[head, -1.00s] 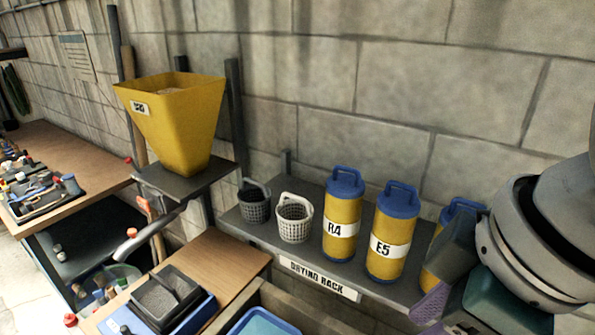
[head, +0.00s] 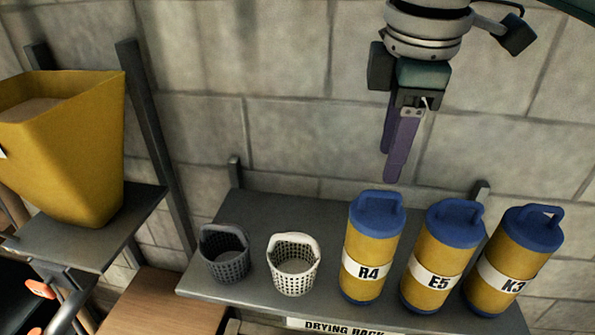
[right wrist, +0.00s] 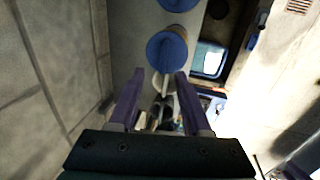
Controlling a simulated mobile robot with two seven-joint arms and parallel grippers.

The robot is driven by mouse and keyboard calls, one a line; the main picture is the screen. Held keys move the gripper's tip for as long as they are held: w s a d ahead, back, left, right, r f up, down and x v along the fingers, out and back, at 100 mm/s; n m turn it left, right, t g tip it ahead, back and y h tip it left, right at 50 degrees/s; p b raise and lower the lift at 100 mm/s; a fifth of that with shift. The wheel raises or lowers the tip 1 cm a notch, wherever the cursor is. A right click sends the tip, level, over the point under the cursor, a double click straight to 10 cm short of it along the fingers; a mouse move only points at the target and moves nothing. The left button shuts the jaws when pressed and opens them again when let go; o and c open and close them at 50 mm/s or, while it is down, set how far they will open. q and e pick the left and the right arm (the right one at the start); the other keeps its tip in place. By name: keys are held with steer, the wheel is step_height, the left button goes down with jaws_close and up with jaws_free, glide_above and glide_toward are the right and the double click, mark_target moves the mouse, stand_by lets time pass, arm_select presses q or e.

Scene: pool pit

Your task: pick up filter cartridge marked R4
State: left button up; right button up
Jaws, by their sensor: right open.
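The filter cartridge marked R4 (head: 368,270) stands upright on the grey drying rack (head: 250,302). It is a yellow cylinder with a blue handled cap and a white label. It is the leftmost of three like cartridges. My right gripper (head: 391,168), with purple fingers, is open and empty, pointing down above and apart from the R4 cap in the head view. In the right wrist view a blue cap (right wrist: 166,48) shows just beyond the open fingers (right wrist: 159,74); no label is readable there. My left gripper is not in view.
Cartridges E5 (head: 439,275) and K3 (head: 510,270) stand close to the right of R4. A white basket (head: 293,281) and a dark basket (head: 225,268) stand to its left. The stone wall (head: 290,140) rises behind. A yellow hopper (head: 75,150) is at left.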

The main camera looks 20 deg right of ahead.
mark_target(380, 195)
step_height(380, 195, down, 4)
steer(key=p, duration=0.3)
steer(key=shift+w+f, duration=0.1)
steer(key=shift+f, duration=0.05)
steer(key=shift+w+d+f, duration=0.1)
steer(key=shift+w+f, duration=0.05)
steer(key=shift+f, duration=0.5)
jaws_close()
stand_by(0.6)
